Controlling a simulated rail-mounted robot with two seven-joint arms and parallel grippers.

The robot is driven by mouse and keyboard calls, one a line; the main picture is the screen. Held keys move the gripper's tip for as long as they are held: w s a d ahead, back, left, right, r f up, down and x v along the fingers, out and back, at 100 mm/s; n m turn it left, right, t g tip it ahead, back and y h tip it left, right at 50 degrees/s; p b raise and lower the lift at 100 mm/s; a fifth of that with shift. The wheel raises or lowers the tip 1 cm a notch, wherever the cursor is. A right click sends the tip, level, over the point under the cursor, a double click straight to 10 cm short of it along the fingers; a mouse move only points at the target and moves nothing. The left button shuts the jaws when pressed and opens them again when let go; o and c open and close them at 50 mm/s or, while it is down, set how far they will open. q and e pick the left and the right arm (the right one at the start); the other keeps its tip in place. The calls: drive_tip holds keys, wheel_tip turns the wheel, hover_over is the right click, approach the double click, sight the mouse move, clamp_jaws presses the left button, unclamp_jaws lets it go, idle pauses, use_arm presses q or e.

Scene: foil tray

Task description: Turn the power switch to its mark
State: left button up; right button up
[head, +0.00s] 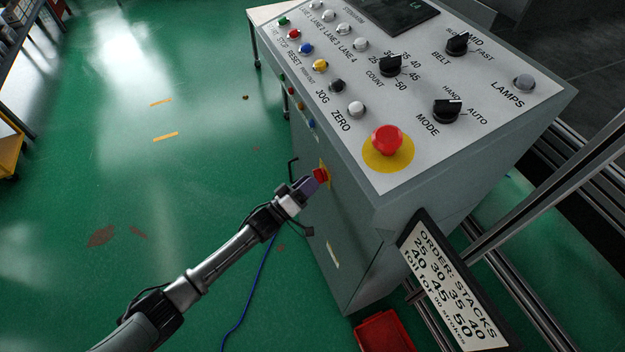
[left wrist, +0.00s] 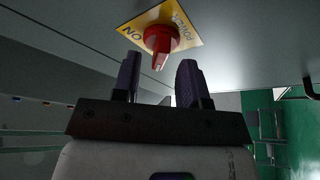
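The power switch is a red rotary knob (left wrist: 161,41) on a yellow plate (left wrist: 186,22) lettered POWER and ON. In the head view the red knob (head: 320,175) sits on the side face of the grey console, below its sloped top. My left gripper (head: 311,183) is right at the knob. In the left wrist view its two dark fingers (left wrist: 160,64) are apart, with the knob's handle end showing between their tips and a gap visible on each side. The mark is not clearly visible. My right gripper is not in view.
The console top (head: 350,75) carries buttons, black selector knobs and a red emergency button (head: 387,140) on a yellow disc. An order sign (head: 452,285) and a red bin (head: 385,331) stand by the console's lower right. The green floor (head: 130,200) to the left is mostly free.

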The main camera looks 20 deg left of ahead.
use_arm(q)
drive_tip(key=shift+x, duration=0.9)
clamp_jaws()
